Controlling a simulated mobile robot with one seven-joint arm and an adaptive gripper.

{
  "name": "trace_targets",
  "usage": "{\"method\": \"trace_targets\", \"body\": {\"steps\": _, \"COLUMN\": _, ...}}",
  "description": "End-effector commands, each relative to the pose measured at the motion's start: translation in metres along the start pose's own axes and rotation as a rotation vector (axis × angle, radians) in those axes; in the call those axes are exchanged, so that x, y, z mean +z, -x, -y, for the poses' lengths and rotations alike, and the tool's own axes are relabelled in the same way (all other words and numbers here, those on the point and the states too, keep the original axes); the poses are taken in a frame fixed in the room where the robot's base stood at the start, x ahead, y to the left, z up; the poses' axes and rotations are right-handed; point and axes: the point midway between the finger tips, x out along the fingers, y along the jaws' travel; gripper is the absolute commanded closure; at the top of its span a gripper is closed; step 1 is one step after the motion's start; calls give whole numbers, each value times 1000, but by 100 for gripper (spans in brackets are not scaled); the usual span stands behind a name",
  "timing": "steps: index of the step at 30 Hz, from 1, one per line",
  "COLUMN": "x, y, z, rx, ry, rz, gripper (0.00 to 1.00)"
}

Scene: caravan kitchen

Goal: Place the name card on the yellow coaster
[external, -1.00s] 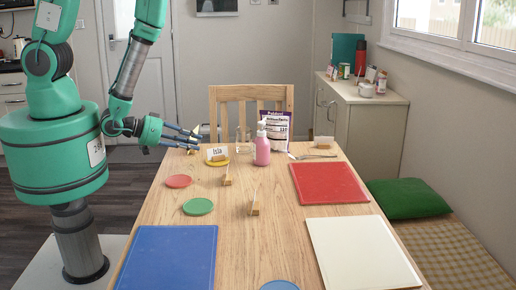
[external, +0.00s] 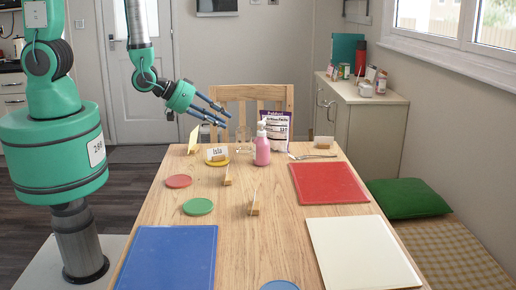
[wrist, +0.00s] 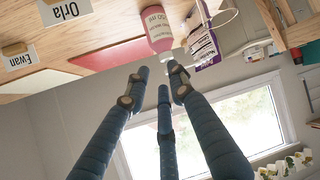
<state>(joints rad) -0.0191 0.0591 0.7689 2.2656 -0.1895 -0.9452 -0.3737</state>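A white name card in a wooden holder (external: 217,153), which seems to read "Isla", stands on the yellow coaster (external: 217,163) near the far left of the table. Only the coaster's rim shows around it. My gripper (external: 221,113) is raised above and behind that card, apart from it. Its three blue fingers are spread and empty; they also show in the wrist view (wrist: 160,76) with nothing between them.
A pink pump bottle (external: 262,150), clear glasses (external: 243,142) and a purple-white packet (external: 276,128) stand right of the yellow coaster. Red (external: 179,181) and green (external: 198,206) coasters lie nearer. A chair (external: 248,95) stands behind the table.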

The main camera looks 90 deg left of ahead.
Motion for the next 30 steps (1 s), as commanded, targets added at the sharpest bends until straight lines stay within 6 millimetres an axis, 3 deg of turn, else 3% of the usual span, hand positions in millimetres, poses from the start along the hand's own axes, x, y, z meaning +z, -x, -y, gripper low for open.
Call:
{"method": "trace_targets", "body": {"steps": 1, "x": -16, "y": 4, "z": -12, "rx": 9, "ry": -9, "rz": 12, "gripper": 77}}
{"method": "trace_targets", "body": {"steps": 8, "x": -65, "y": 39, "z": -54, "rx": 30, "ry": -76, "rz": 115, "gripper": 77}}
{"method": "trace_targets", "body": {"steps": 14, "x": -102, "y": 88, "z": -81, "rx": 48, "ry": -151, "rz": 201, "gripper": 77}}
{"method": "trace_targets", "body": {"steps": 21, "x": -138, "y": 167, "z": -100, "rx": 64, "ry": -254, "rz": 295, "gripper": 77}}
{"method": "trace_targets", "body": {"steps": 30, "x": -162, "y": 289, "z": -97, "rx": 65, "ry": -395, "rz": 406, "gripper": 77}}
